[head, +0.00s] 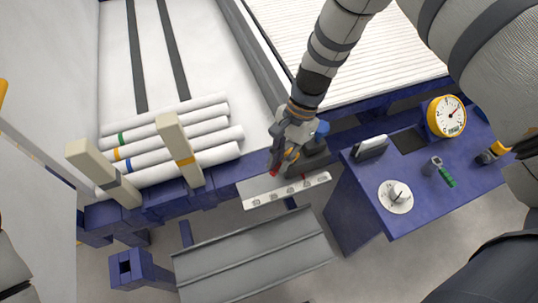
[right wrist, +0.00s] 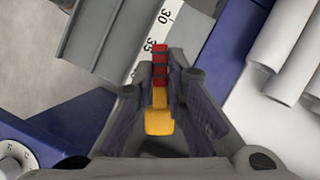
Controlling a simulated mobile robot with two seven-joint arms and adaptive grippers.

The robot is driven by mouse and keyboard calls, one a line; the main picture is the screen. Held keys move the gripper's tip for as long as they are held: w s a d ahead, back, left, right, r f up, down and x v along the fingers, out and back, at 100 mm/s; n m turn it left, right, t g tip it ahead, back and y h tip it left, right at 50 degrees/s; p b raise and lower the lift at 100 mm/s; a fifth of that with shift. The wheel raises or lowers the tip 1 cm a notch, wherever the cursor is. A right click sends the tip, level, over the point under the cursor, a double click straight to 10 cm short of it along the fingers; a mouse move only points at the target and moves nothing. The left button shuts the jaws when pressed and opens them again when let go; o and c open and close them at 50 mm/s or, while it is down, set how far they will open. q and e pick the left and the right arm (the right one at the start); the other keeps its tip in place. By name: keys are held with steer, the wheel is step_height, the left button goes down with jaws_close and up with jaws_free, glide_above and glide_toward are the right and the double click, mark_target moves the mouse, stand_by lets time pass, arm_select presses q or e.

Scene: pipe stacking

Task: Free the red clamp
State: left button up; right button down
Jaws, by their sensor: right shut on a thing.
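The red clamp shows in the right wrist view as a red, dark-banded piece (right wrist: 160,66) with a yellow-orange part (right wrist: 158,120) behind it, between my fingers. In the head view a small red part (head: 274,170) shows at the fingertips. My right gripper (head: 284,158) is shut on the red clamp, just above the grey block behind the white scale strip (head: 287,190). The gripper's fingers also show in the right wrist view (right wrist: 158,86). The clamp's lower end is hidden. My left gripper is not in view.
Several white pipes (head: 165,153) lie left, behind two beige posts (head: 178,150). A grey trough (head: 253,260) lies in front.

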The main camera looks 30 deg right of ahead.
steer(key=shift+s+d+n+g+h, duration=0.45)
steer(key=shift+d+n+h, duration=0.2)
steer(key=shift+n, duration=1.45)
steer(key=shift+s+d+n+g+h, duration=0.5)
steer(key=shift+d+n+h, duration=0.1)
steer(key=shift+n, duration=1.5)
steer(key=shift+s+d+n+g+h, duration=0.45)
steer(key=shift+d+n+h, duration=0.15)
steer(key=shift+n, duration=1.5)
steer(key=c, duration=1.6)
jaws_free()
steer(key=v, duration=1.2)
